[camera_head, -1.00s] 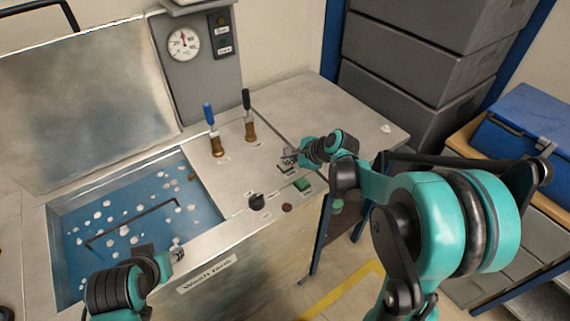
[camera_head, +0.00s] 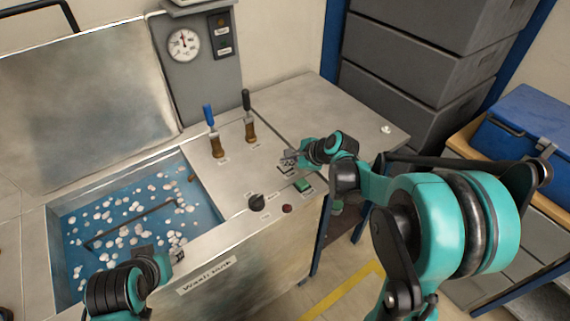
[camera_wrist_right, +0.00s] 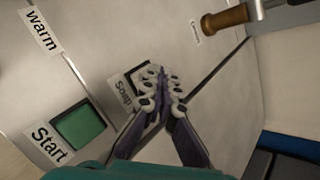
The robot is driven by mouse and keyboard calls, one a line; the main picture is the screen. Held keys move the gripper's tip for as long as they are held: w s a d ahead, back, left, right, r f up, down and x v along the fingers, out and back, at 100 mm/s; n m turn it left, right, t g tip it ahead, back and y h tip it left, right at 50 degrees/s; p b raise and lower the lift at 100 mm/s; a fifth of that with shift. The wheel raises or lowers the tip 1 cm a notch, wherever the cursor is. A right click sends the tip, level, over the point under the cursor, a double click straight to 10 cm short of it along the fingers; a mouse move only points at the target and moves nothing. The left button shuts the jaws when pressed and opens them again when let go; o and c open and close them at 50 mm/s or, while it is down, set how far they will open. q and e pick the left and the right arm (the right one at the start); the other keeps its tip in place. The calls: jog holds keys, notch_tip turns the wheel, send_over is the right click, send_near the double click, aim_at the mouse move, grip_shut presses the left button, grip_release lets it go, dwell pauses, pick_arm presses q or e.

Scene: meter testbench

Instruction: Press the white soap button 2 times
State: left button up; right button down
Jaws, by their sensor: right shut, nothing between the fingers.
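The soap button is mostly hidden behind my right fingers. Its dark surround (camera_wrist_right: 156,68) and the "Soap" label (camera_wrist_right: 122,92) show beside them in the right wrist view. My right gripper (camera_head: 290,156) is shut and empty, with its fingertips over the soap button's place on the steel bench top. In the right wrist view the closed fingertips (camera_wrist_right: 161,88) overlap the button; I cannot tell whether they touch it. My left gripper (camera_head: 178,255) hangs by the front edge of the wash tank, and its jaws are too small to judge.
A green Start button (camera_wrist_right: 80,130) lies close beside the soap button. A black knob (camera_head: 256,202) and a dark red button (camera_head: 287,208) sit along the front edge. Two valve levers (camera_head: 249,118) stand behind. The tank (camera_head: 205,205) holds blue water with white foam.

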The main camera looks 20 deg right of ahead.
pick_arm(q)
jog(key=shift+r+p, duration=0.4)
jog(key=shift+r, duration=0.1)
pick_arm(e)
jog(key=shift+r, duration=0.65)
notch_tip(320, 180, up, 5)
jog(key=p, duration=0.4)
pick_arm(q)
notch_tip(320, 180, up, 4)
pick_arm(e)
jog(key=s+r+n+h, duration=0.2)
jog(key=s+n+h, duration=0.2)
jog(key=s+n, duration=1.6)
jog(key=s, duration=0.5)
jog(key=shift+n+g+h, duration=0.3)
jog(key=shift+h, duration=0.1)
